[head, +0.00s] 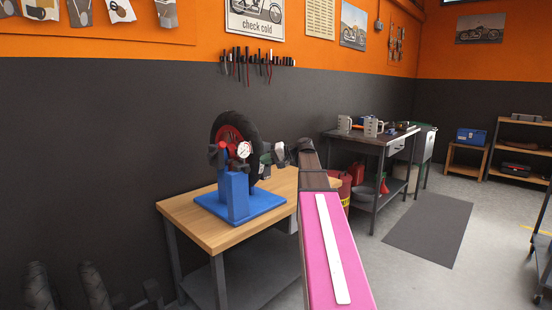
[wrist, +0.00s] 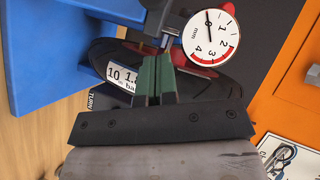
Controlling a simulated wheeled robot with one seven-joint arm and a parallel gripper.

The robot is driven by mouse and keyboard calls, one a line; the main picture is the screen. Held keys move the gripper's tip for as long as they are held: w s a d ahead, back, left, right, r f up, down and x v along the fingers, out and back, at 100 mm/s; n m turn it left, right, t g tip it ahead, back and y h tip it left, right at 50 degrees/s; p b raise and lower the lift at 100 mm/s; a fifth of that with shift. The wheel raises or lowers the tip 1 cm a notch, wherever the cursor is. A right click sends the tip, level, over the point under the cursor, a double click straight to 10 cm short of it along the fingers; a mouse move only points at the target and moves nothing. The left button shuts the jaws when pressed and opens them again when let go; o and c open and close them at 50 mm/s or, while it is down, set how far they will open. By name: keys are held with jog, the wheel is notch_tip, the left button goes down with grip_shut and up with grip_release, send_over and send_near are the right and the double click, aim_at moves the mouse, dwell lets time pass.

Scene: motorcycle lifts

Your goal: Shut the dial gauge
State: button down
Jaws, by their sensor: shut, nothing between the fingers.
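The dial gauge (head: 244,149) has a round white face with a dark needle and a red arc. It sits on the front of the blue wheel stand (head: 238,197), by the wheel (head: 232,131) with its black tyre and red rim. In the wrist view the gauge (wrist: 209,38) shows large at the upper right. My gripper (head: 265,158) is just right of the gauge in the head view. Its green fingers (wrist: 156,60) are shut and empty, tips left of and below the dial. I cannot tell if they touch anything. The gauge's mount is partly hidden behind the fingers.
The stand's blue base rests on a wooden-topped table (head: 180,211) with free room around it. A dark workbench (head: 370,139) with metal mugs stands to the right, with red cans beside it. The dark wall is close behind the wheel.

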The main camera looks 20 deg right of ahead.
aim_at(247, 169)
jog(key=shift+s+a+f, duration=0.15)
jog(key=shift+a+f, duration=0.2)
jog(key=shift+a, duration=0.35)
jog(key=shift+s+a+f, duration=0.1)
jog(key=shift+a+f, duration=0.3)
jog(key=shift+a, duration=0.3)
jog(key=shift+s+a+f, duration=0.15)
jog(key=shift+a+f, duration=0.2)
jog(key=shift+a, duration=0.35)
jog(key=shift+a, duration=0.1)
jog(key=shift+s+a, duration=0.4)
jog(key=shift+a, duration=0.25)
jog(key=shift+s+a, duration=0.4)
jog(key=shift+a, duration=0.2)
